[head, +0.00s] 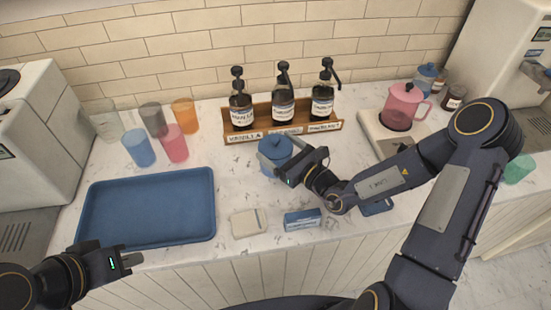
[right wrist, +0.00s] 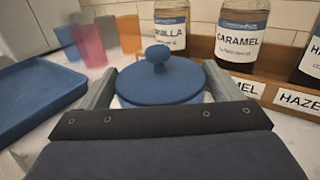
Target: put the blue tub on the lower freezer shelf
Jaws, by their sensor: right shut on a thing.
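The blue tub (head: 275,148), a round pot with a domed blue lid and a knob, stands upright on the counter in front of the syrup rack. In the right wrist view the tub's lid (right wrist: 160,82) sits between my two grey fingers. My right gripper (head: 280,158) is shut on the tub; its lower body is mostly hidden by the gripper. My left gripper (head: 133,259) is at the lower left, in front of the blue tray, with nothing seen in it; its finger gap is unclear. No freezer or freezer shelf is in view.
A wooden rack (head: 262,116) with syrup pump bottles stands behind the tub. A blue tray (head: 147,208) and several cups (head: 174,145) are to the left. A cream block (head: 249,223) and a blue box (head: 302,219) lie at the front. A pink pitcher (head: 403,106) stands right.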

